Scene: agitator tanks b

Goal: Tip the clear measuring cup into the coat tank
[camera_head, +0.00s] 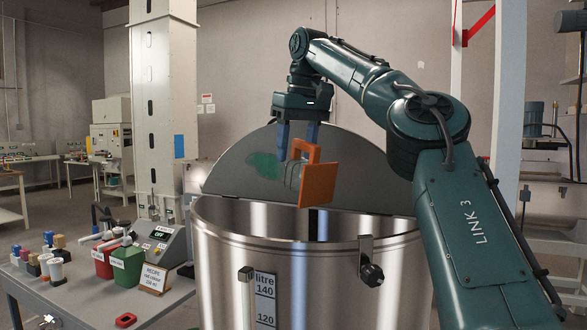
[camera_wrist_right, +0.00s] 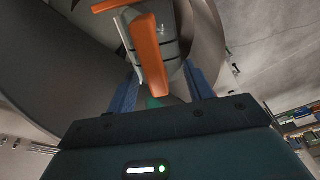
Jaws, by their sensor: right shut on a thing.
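The clear measuring cup (camera_head: 291,174) has an orange handle and a square orange base. It is held above the open steel tank (camera_head: 300,245), tilted well over with its base turned towards the head camera. In the right wrist view the clear cup (camera_wrist_right: 168,45) shows behind its handle. My right gripper (camera_head: 298,136) is shut on the cup's handle; its blue fingers also show in the right wrist view (camera_wrist_right: 160,92). The cup's mouth and contents are hidden, and so is the tank's inside bottom. My left gripper is not in view.
The tank's raised lid (camera_head: 345,170) stands behind the cup, with a green patch on it. A litre scale (camera_head: 265,296) and a clamp (camera_head: 370,268) are on the tank's front. At left, a bench holds red and green tubs (camera_head: 127,266), small containers and a recipe card (camera_head: 155,278).

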